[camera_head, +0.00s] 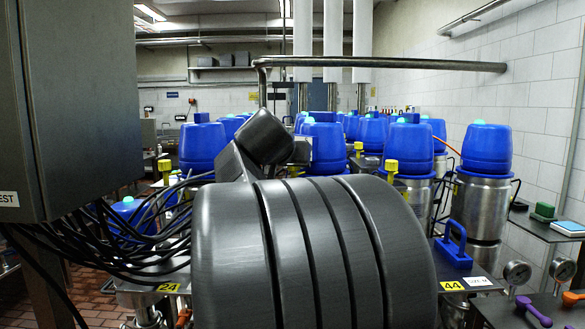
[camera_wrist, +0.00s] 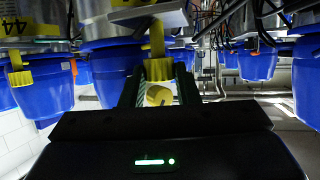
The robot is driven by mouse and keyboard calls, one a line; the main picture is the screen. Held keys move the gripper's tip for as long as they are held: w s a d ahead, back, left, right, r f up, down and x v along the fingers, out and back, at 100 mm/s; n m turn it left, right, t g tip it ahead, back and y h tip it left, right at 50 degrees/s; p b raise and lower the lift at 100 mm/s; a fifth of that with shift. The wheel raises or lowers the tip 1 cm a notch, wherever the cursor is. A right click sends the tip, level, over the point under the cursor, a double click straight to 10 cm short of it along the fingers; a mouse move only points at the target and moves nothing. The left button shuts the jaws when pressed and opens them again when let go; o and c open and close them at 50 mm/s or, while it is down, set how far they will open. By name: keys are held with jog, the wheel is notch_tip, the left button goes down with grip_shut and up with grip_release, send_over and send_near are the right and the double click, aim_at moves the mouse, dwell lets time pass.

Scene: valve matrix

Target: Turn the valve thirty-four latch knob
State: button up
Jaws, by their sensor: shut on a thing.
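In the wrist view, a yellow latch knob (camera_wrist: 158,70) hangs on a yellow stem from a metal plate, as this view is upside down. My gripper (camera_wrist: 159,94) reaches up to it, with a dark finger on each side. It is shut on the knob, and a round yellow part shows between the fingers. The number of this valve cannot be read. In the head view my own arm fills the middle and hides the gripper and the held knob.
Other yellow knobs stand at left (camera_head: 164,168) and right (camera_head: 391,168), near labels 24 (camera_head: 168,288) and 44 (camera_head: 453,286). Blue-capped valves (camera_head: 488,148) crowd around. A grey cabinet (camera_head: 70,100) with dark cables is at left; a metal pipe (camera_head: 390,64) runs above.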

jog(key=o, duration=1)
jog(key=shift+c, duration=0.2)
jog(key=b+v, duration=0.1)
jog(key=v, duration=1.3)
jog(key=shift+b, duration=0.3)
jog(key=shift+w+f, duration=0.15)
